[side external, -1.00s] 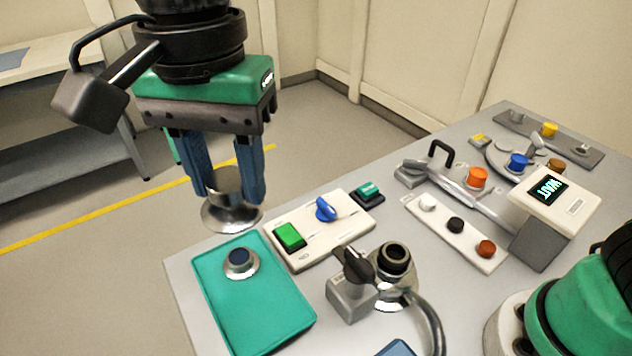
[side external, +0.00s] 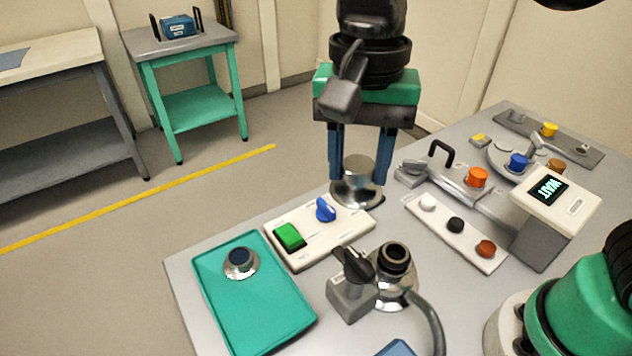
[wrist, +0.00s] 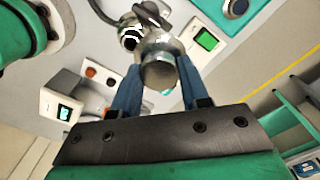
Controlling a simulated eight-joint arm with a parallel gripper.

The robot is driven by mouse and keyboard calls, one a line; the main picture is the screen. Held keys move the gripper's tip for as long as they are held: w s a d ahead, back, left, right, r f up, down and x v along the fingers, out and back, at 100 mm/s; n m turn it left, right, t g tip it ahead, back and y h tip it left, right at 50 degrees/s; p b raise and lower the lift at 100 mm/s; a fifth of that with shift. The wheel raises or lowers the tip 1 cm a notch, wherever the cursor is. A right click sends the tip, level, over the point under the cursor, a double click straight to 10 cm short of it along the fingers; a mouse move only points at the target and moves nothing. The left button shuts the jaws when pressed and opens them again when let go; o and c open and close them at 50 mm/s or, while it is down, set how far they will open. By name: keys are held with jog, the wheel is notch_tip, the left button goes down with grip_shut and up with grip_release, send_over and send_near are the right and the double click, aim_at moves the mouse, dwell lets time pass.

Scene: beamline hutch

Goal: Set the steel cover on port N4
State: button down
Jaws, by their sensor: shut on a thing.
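My gripper (side external: 357,178) is shut on the steel cover (side external: 354,194), a shiny cylinder with a wide round flange at its lower end. The cover hangs upright between the blue fingers, in front of the table's far edge. It also shows between the fingers in the wrist view (wrist: 160,72). A steel port with a dark ring mouth (side external: 394,258) stands open nearer the camera, with a black-handled valve (side external: 354,264) beside it and a hose. The cover is apart from that port. I can read no N4 label, so I cannot tell which port is N4.
A white panel with a green button (side external: 289,236) and blue knob (side external: 325,209) lies below-left of the cover. A teal tray (side external: 262,303) holds a dark-centred steel piece (side external: 240,262). A display post (side external: 556,200), button strip (side external: 457,228) and handled fixture (side external: 455,180) stand right.

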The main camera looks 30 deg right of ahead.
jog(key=s+d+f, duration=0.2)
jog(key=d+f, duration=0.1)
jog(key=d, duration=0.2)
send_over(396, 250)
jog(key=shift+f, duration=3.55)
jog(key=shift+f, duration=0.6)
jog(key=shift+c, duration=1.8)
grip_release()
